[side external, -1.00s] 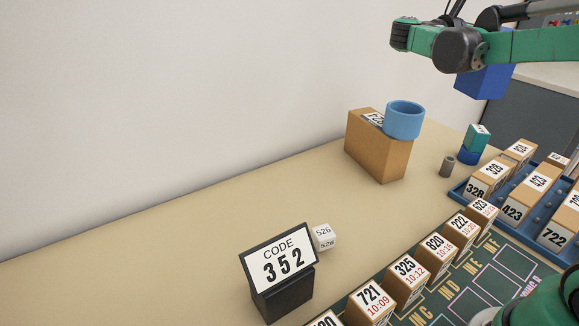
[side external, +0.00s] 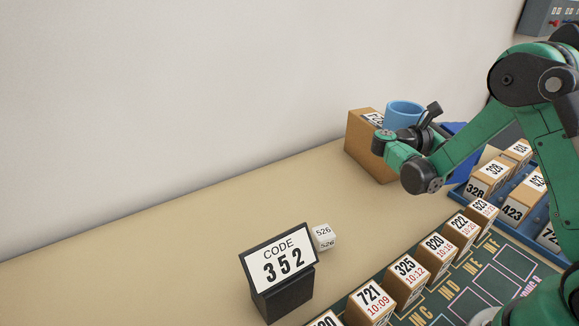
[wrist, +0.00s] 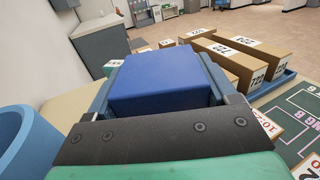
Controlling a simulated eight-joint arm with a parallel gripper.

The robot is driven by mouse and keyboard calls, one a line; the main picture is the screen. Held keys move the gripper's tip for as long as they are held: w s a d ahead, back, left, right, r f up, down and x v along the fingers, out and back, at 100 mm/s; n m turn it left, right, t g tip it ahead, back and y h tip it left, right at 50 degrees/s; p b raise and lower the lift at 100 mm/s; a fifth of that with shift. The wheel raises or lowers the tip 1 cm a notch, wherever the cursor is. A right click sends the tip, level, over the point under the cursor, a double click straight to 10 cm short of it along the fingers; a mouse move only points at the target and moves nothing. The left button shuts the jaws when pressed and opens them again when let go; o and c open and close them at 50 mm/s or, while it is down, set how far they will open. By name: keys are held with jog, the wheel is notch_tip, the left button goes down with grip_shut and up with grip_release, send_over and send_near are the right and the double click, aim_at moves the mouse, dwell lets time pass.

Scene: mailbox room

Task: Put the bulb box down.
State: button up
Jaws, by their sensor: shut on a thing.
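The bulb box, a plain blue box (wrist: 162,82), sits between the two fingers of my gripper (wrist: 161,68) in the wrist view. My gripper is shut on it. In the side external view my arm hides most of the blue box (side external: 457,129), and only a strip shows behind the green links. It is low, near the brown box and the blue tray. I cannot tell whether its underside touches the table.
A light blue cup (side external: 404,112) stands by a brown box (side external: 362,148); the cup is close left in the wrist view (wrist: 22,140). Numbered boxes fill a blue tray (side external: 459,192) at right. A code sign (side external: 279,268) stands in front. The table's left part is clear.

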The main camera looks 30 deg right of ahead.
jog(key=shift+f, duration=1.95)
jog(key=shift+f, duration=0.1)
jog(key=shift+f, duration=0.35)
jog(key=o, duration=1.2)
jog(key=shift+r, duration=0.5)
jog(key=v, duration=0.7)
jog(key=shift+w+a, duration=0.1)
jog(key=shift+a, duration=0.15)
